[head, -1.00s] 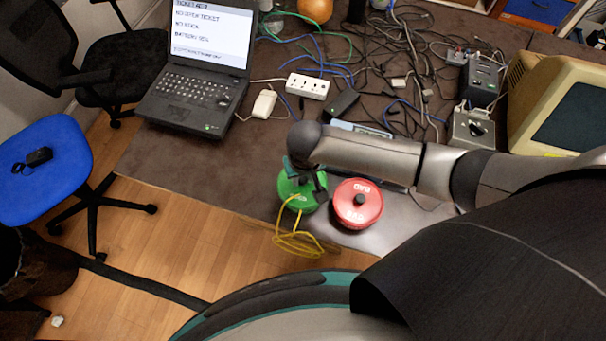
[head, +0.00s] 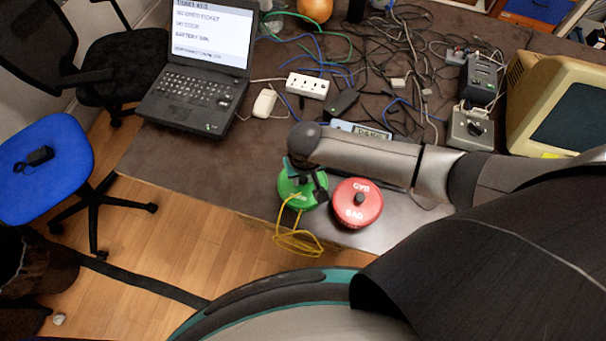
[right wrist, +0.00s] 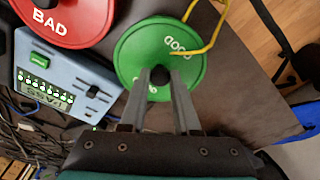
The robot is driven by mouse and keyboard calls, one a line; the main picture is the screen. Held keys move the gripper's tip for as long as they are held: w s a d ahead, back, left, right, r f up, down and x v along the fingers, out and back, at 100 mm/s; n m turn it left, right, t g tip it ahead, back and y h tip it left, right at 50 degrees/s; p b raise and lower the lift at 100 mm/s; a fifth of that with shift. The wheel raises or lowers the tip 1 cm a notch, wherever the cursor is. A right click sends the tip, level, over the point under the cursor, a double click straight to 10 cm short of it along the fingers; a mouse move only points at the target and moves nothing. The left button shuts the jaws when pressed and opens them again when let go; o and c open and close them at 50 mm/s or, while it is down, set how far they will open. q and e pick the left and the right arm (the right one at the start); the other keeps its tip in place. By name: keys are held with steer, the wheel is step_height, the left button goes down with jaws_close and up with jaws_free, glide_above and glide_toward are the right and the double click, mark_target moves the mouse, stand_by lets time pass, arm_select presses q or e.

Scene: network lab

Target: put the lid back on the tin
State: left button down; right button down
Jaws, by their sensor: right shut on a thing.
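A round green lid marked GOOD (head: 290,186) shows at the table's front edge. In the right wrist view the green lid (right wrist: 135,52) lies under my fingers. My right gripper (right wrist: 160,74) is shut on its dark centre knob, and in the head view my right gripper (head: 307,182) partly covers the lid. A yellow cable (head: 296,243) runs over the green lid's rim and hangs past the table edge. A red lid marked BAD (head: 345,205) is close on the right, with a black knob. The tin under the green lid is hidden, so seating cannot be told. My left gripper is out of view.
A blue-grey tester (right wrist: 70,80) stands close to both lids. A laptop (head: 195,95), a white power strip (head: 307,86) and tangled cables (head: 410,70) fill the back. An old monitor (head: 560,100) stands at the right. The table left of the green lid is clear.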

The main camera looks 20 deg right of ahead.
steer(key=shift+c, duration=0.4)
jaws_free()
steer(key=shift+r, duration=0.1)
stand_by(0.3)
step_height(320, 180, up, 7)
steer(key=p, duration=0.8)
stand_by(0.3)
jaws_close()
stand_by(0.8)
steer(key=shift+f, duration=0.2)
stand_by(0.5)
